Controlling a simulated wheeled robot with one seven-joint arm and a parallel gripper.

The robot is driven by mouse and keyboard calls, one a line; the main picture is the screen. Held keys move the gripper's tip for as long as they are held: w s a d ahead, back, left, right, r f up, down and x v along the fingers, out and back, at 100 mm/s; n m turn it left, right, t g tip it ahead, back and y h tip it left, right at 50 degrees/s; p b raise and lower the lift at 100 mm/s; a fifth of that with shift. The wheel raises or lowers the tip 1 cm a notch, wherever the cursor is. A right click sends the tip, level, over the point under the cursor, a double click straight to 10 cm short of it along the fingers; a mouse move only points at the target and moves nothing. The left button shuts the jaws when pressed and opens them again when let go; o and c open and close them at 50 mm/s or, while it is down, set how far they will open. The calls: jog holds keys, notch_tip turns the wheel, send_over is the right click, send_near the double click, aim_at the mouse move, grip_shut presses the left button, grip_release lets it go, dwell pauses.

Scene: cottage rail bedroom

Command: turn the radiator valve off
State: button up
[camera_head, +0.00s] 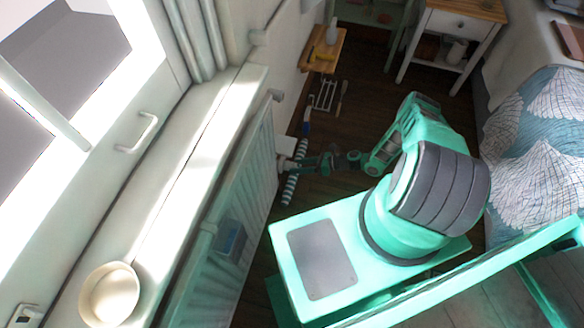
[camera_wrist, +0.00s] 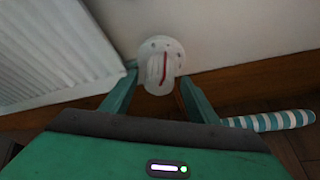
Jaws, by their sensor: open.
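The radiator valve (camera_wrist: 160,65) is a white round knob with a red line on its face, close to the wall in the wrist view. The red line runs nearly upright in that view, bending at its lower end. My gripper (camera_wrist: 158,78) is open, with one green finger on each side of the knob's lower part. A narrow gap seems to show on both sides; I cannot tell whether either finger touches it. In the head view my gripper (camera_head: 299,163) is at the far end of the radiator (camera_head: 232,225), where the valve is small and hard to make out.
A small wooden shelf (camera_head: 322,50) is farther along the wall. The bed (camera_head: 535,150) is at right. A cream bowl (camera_head: 110,293) sits on the sill.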

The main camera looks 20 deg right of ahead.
aim_at(292, 167)
jog(key=shift+x, duration=1.55)
jog(key=c, duration=1)
jog(key=shift+d, duration=0.1)
jog(key=shift+c, duration=0.2)
jog(key=shift+d+n+t+h, duration=0.1)
jog(key=shift+n+t+h, duration=0.45)
jog(key=shift+n, duration=0.45)
jog(key=shift+n+t+h, duration=0.65)
jog(key=shift+n+t, duration=0.3)
jog(key=shift+n, duration=0.55)
